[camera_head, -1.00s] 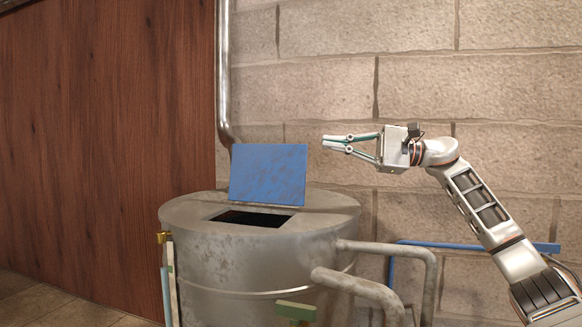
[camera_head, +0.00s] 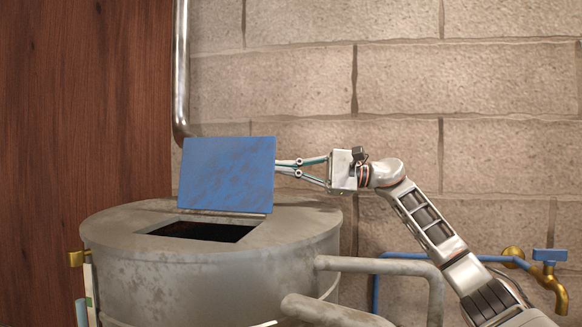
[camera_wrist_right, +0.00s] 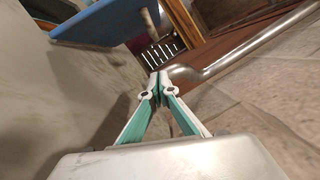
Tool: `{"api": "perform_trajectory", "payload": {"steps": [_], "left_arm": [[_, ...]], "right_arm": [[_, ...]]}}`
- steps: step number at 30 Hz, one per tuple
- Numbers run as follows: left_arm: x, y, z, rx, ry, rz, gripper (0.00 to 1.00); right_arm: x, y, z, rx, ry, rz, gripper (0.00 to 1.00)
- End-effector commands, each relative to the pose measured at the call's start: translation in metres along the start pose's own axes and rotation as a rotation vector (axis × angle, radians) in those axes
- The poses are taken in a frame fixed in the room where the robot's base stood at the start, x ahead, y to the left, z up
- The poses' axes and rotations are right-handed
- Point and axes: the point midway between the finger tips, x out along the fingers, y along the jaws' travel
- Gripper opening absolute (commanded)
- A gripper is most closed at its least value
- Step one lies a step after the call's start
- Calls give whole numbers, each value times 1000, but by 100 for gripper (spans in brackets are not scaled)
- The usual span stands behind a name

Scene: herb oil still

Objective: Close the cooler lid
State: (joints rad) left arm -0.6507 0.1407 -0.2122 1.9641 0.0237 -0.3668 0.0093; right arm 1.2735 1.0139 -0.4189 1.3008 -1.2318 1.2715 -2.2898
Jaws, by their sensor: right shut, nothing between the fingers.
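The cooler (camera_head: 210,270) is a round grey metal drum with a dark rectangular opening (camera_head: 200,231) in its top. Its blue lid (camera_head: 227,175) stands open, nearly upright, along the far edge of the opening. My right gripper (camera_head: 280,167) is shut and empty at the lid's right edge in the head view; its tips seem to pass behind the lid and are partly hidden. In the right wrist view the fingers (camera_wrist_right: 159,80) are together, and the blue lid (camera_wrist_right: 115,18) is at the upper left. I cannot tell whether they touch. My left gripper is not in view.
A vertical metal pipe (camera_head: 181,70) runs down the wall behind the cooler. Bent grey pipes (camera_head: 380,264) leave the cooler's right side. A brass tap with a blue handle (camera_head: 549,270) is at the far right. A stone block wall stands behind my right arm.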

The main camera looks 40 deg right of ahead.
Motion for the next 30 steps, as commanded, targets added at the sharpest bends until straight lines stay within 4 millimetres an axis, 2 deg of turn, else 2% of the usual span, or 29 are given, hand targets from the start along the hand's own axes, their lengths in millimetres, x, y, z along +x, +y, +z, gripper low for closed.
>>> {"api": "perform_trajectory", "payload": {"steps": [3,9,12,18,30], "left_arm": [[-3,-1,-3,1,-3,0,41],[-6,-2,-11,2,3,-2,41],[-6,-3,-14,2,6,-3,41],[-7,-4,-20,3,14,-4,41],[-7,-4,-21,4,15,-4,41]], "right_arm": [[26,-2,3,-1,-5,0,0],[63,-2,3,-2,-3,-1,0],[63,-1,18,-4,0,1,0],[67,0,35,-1,0,1,0],[68,0,39,0,0,0,0]]}}
